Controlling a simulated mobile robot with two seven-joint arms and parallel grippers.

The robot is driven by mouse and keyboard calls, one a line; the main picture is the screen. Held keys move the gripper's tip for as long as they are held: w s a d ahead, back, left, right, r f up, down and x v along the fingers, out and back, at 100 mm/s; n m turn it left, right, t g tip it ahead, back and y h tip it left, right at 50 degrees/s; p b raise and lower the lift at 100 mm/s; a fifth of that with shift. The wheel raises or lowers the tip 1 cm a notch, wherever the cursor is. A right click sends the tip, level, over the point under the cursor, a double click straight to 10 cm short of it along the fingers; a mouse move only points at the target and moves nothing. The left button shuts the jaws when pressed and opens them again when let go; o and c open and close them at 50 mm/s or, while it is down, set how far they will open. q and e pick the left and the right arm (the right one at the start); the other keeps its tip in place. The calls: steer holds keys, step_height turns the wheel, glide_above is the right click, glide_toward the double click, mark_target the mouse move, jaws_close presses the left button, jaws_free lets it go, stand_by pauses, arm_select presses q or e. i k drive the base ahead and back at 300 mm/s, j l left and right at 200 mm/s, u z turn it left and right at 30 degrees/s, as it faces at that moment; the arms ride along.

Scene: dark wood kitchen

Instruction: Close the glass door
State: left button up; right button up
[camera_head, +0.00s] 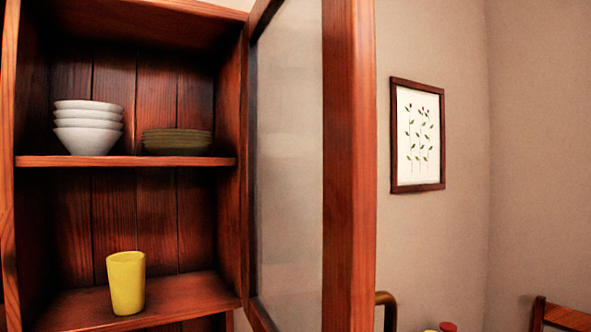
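The glass door (290,165) is a glazed panel in a reddish-brown wooden frame (349,170). It stands open, hinged at the right side of the wall cabinet (125,163), and swings out toward me. The cabinet's inside is exposed. The top and bottom ends of the door's outer edge run out of view. Neither of my grippers shows in the head view.
The upper shelf (125,161) holds stacked white bowls (88,128) and dark green plates (177,142). A yellow cup (126,283) stands below. A framed picture (418,136) hangs on the right wall. A wooden chair back (565,316) shows at bottom right.

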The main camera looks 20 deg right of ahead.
mark_target(350, 298)
steer(key=l+u, duration=0.2)
steer(key=l, duration=0.4)
steer(key=k+l+u, duration=0.2)
steer(key=l, duration=0.35)
steer(key=k, duration=0.1)
